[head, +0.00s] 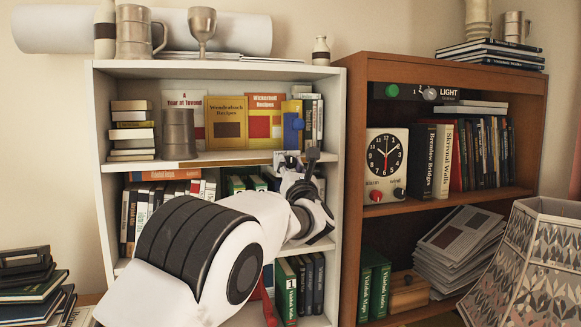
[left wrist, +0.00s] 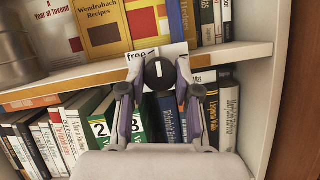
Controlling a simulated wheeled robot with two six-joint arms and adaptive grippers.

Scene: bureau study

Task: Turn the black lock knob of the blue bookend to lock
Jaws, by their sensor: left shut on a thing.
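The blue bookend (head: 292,132) stands on the upper shelf of the white bookcase, at the right end of the recipe books. It also shows in the left wrist view (left wrist: 181,22). Below it, at the shelf's front edge, is the black lock knob (left wrist: 159,74) with a white pointer line standing about upright. A white label reading "free" is at its upper left; the label's right part has no readable word. My left gripper (head: 298,158) is shut on the knob, one finger on each side in the left wrist view (left wrist: 158,88). My right gripper is out of view.
The shelf board (left wrist: 60,91) runs behind the fingers, with upright books (head: 300,285) below. The white bookcase's right side wall (left wrist: 265,90) is close to the gripper. A brown bookcase (head: 355,180) with a clock (head: 386,163) stands to the right.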

